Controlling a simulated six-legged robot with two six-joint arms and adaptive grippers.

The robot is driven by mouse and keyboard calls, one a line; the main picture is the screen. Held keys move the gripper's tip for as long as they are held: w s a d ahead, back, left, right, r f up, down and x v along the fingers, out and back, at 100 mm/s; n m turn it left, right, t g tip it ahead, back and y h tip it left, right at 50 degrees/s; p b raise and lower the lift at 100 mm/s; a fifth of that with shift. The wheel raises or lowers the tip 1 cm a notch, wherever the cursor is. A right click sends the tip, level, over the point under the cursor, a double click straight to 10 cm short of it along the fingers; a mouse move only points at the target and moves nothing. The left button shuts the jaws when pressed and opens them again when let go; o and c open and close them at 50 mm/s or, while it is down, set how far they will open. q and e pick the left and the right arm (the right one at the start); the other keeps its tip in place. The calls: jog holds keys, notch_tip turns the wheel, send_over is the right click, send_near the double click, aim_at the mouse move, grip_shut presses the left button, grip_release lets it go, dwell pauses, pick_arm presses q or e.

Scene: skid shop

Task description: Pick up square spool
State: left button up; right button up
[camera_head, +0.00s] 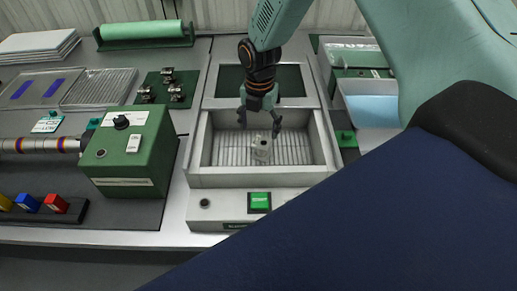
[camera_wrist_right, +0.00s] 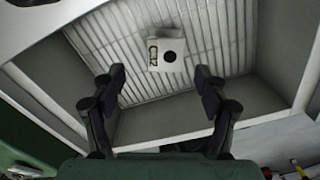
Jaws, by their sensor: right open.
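The square spool (camera_head: 262,149) is a small pale block with a dark round hole. It sits on the ribbed floor of a grey open tray (camera_head: 197,152) in the head view. In the right wrist view the spool (camera_wrist_right: 167,50) lies beyond the fingertips, roughly centred between them. My right gripper (camera_head: 260,124) is open and empty, above the spool and pointing down. Its two dark fingers show apart in the right wrist view (camera_wrist_right: 160,82), and neither visibly touches the spool. My left gripper is not in view.
The tray has raised walls around the spool. A green box (camera_head: 128,158) with a knob stands to its left, and a green button (camera_head: 259,202) is in front. Bins (camera_head: 371,108) stand to the right. Small dark metal parts (camera_head: 168,84) lie at the back left.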

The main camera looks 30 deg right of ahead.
aim_at(262, 142)
jog(key=shift+s+a+f, duration=0.15)
jog(key=shift+s+f, duration=0.05)
jog(key=shift+f, duration=0.35)
jog(key=f, duration=0.3)
jog(key=d+f, duration=0.1)
jog(key=f, duration=0.1)
jog(key=shift+s+f, duration=0.15)
jog(key=shift+f, duration=0.1)
jog(key=shift+a+f, duration=0.1)
jog(key=shift+f, duration=0.05)
jog(key=shift+a, duration=0.15)
jog(key=shift+d, duration=0.25)
jog(key=c, duration=0.3)
jog(key=shift+a, duration=0.2)
jog(key=c, duration=0.5)
jog(key=shift+d, duration=0.15)
jog(key=c, duration=0.6)
jog(key=shift+c, duration=0.2)
